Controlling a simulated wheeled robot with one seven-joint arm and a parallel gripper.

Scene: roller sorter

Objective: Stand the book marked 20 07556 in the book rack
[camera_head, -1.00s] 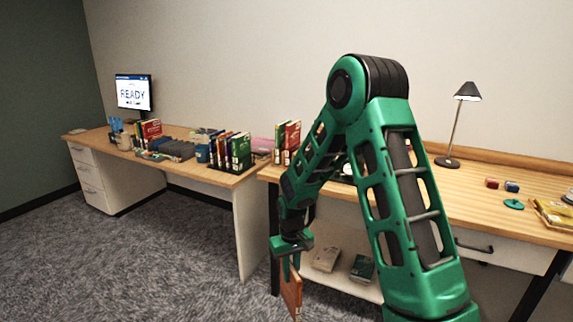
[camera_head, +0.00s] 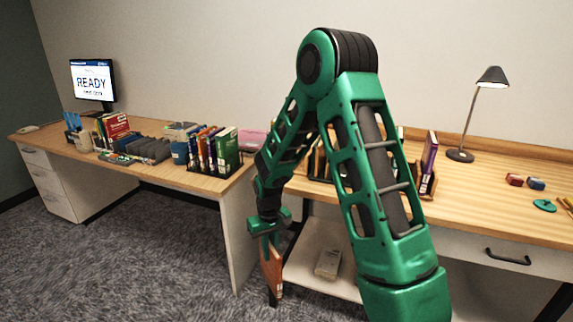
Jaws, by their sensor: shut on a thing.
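My gripper (camera_head: 269,243) is shut on an orange-brown book (camera_head: 271,270) that hangs below it, low in front of the desks. The mark on this book is too small to read. A rack of upright books (camera_head: 214,152) stands at the right end of the left desk. Another rack with books (camera_head: 428,172) stands on the right desk, partly hidden behind my arm. I cannot tell which rack is the book rack of the task, nor read any spine marks.
On the right desk (camera_head: 470,205) stand a lamp (camera_head: 461,156) and small blocks (camera_head: 515,180). A low shelf (camera_head: 300,262) holds a box (camera_head: 327,264). Carpet (camera_head: 150,250) is clear.

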